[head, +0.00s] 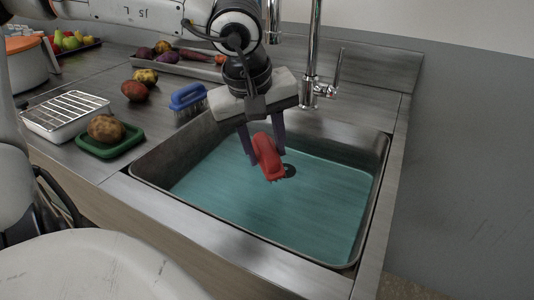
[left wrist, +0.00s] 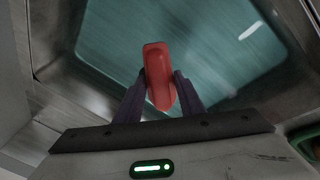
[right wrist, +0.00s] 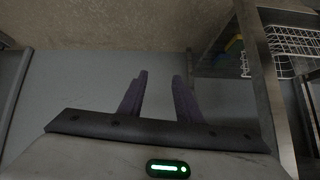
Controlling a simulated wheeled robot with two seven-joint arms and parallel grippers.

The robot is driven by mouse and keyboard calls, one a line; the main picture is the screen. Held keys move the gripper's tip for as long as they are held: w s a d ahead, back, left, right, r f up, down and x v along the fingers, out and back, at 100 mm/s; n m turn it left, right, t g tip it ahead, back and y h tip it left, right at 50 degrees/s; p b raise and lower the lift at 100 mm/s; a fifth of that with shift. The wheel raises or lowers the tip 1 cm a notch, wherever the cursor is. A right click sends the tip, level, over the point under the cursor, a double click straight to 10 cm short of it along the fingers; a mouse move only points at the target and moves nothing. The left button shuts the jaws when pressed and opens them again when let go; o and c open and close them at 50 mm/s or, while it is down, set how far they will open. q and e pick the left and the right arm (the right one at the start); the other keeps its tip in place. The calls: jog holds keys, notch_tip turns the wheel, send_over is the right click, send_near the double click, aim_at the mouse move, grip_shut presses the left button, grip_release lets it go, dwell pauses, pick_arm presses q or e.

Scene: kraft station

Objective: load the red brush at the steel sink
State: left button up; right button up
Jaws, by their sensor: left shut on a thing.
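The red brush (head: 267,157) is between the fingers of my left gripper (head: 268,150), which is shut on it. It hangs over the steel sink (head: 165,160), with its lower end pointing down toward the teal water (head: 310,195). In the left wrist view the red brush (left wrist: 158,76) sits between the two fingertips (left wrist: 159,88) with the water behind it. I cannot tell whether its lower end touches the water. My right gripper (right wrist: 158,88) shows only in the right wrist view, with its fingers apart and nothing between them.
A chrome tap (head: 313,60) stands behind the sink. A blue brush (head: 188,102) stands left of the sink. A potato (head: 106,128) lies on a green tray (head: 83,147) beside a wire-racked pan (head: 65,115). More vegetables lie behind.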

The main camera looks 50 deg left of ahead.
aim_at(265, 144)
pick_arm(q)
notch_tip(265, 144, up, 3)
jog(key=shift+f+p, duration=0.2)
jog(key=shift+p, duration=0.55)
jog(key=shift+r+p, duration=0.95)
jog(key=shift+r, duration=0.35)
notch_tip(265, 144, up, 4)
jog(key=p, duration=0.3)
jog(key=shift+r, duration=0.2)
dwell(0.3)
